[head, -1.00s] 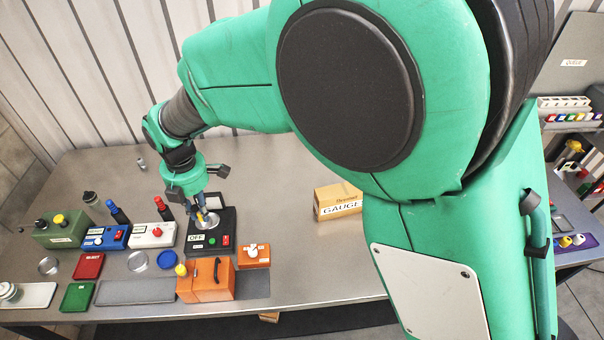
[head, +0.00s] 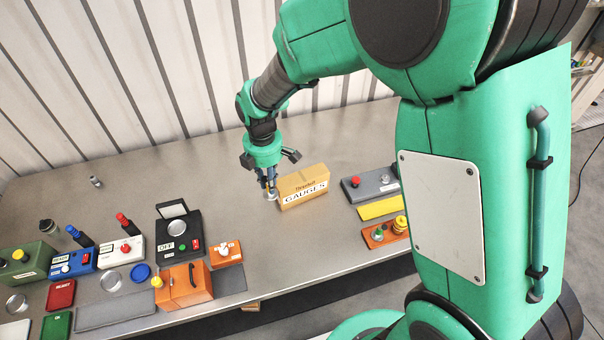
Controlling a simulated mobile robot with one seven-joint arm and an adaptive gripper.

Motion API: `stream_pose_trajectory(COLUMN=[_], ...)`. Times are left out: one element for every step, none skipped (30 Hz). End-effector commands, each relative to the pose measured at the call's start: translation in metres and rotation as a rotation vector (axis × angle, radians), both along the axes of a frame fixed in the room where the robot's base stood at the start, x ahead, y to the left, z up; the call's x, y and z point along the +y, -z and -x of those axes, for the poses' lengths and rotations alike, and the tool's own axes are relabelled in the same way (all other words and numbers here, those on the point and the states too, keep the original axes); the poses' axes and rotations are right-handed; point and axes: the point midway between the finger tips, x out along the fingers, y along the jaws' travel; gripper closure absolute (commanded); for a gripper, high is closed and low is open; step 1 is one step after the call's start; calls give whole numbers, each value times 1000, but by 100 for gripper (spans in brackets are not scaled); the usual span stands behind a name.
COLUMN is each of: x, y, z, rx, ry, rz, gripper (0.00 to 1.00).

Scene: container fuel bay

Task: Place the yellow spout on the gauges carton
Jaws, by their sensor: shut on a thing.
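The gauges carton (head: 304,187) is a tan box lettered GAUGES, standing upright on the grey table right of the middle. My gripper (head: 270,192) is just left of the carton, pointing down, shut on a small pale thing (head: 271,197) with a bit of yellow beside it. The fingers cover much of this thing, and I cannot tell for certain that it is the yellow spout. A yellow piece (head: 157,282) sits at the left end of the orange can (head: 187,286). Whether the held thing touches the carton or table is unclear.
The black scale (head: 178,236), a small orange box (head: 226,252) and several coloured units stand at the left. Bare table lies behind and in front of the carton.

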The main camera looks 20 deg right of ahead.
Motion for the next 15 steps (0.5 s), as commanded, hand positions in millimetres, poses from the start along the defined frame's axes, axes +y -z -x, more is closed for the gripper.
stream_pose_trajectory(x=[-16, -25, -36, -45, -53, -64, -71, -79, -88, -94, -100, -108, -113, -118, -123], y=[-4, -4, -4, -4, -4, -4, -4, -4, -4, -4, -4, -4, -4, -4, -4], z=[1, 3, 5, 7, 9, 12, 14, 16, 19, 21, 23, 26, 28, 30, 32], rx=[-1, 1, 4, 5, 7, 9, 9, 10, 12, 12, 13, 14, 15, 16, 17], ry=[39, 60, 89, 111, 133, 161, 181, 201, 227, 243, 260, 282, 296, 311, 326], rz=[1, 2, 4, 4, 5, 6, 7, 7, 8, 9, 9, 10, 11, 11, 12], gripper=[100, 100, 100, 100, 100, 100, 100, 100, 100, 100, 100, 100, 100, 100, 100])
